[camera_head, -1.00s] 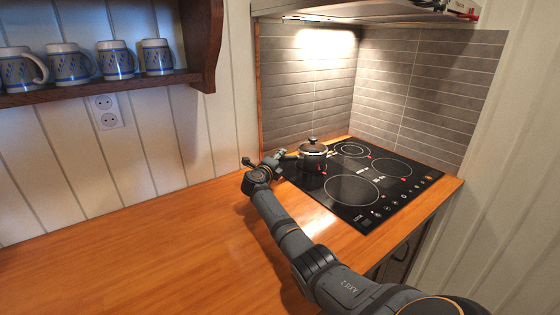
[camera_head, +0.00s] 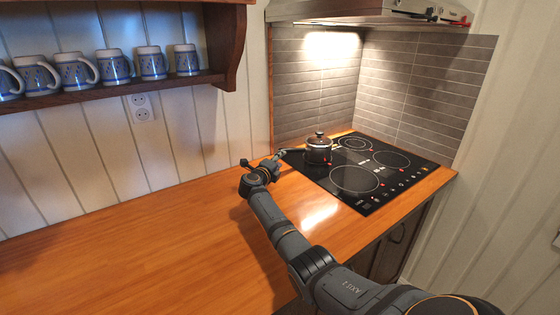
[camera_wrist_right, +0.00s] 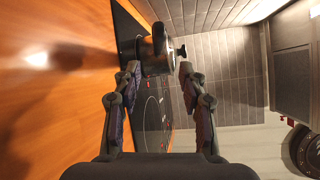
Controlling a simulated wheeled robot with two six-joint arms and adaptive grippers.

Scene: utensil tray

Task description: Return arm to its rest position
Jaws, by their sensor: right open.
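My right arm reaches over the wooden counter from the lower right in the head view. Its gripper (camera_head: 273,163) is just left of a small dark pot (camera_head: 319,152) with a lid and knob. The pot stands upright at the cooktop's back left, its handle towards the gripper. In the right wrist view my right gripper (camera_wrist_right: 159,72) has its fingers spread, and the pot (camera_wrist_right: 156,57) appears beyond and between them. The fingers look empty; whether they touch the handle is unclear. My left gripper is not in view.
The black cooktop (camera_head: 355,182) is set into the wooden counter (camera_head: 130,240), which is clear on the left. Blue-and-white mugs (camera_head: 117,67) line a wall shelf (camera_head: 130,90) at upper left. A range hood (camera_head: 370,12) hangs above the cooktop.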

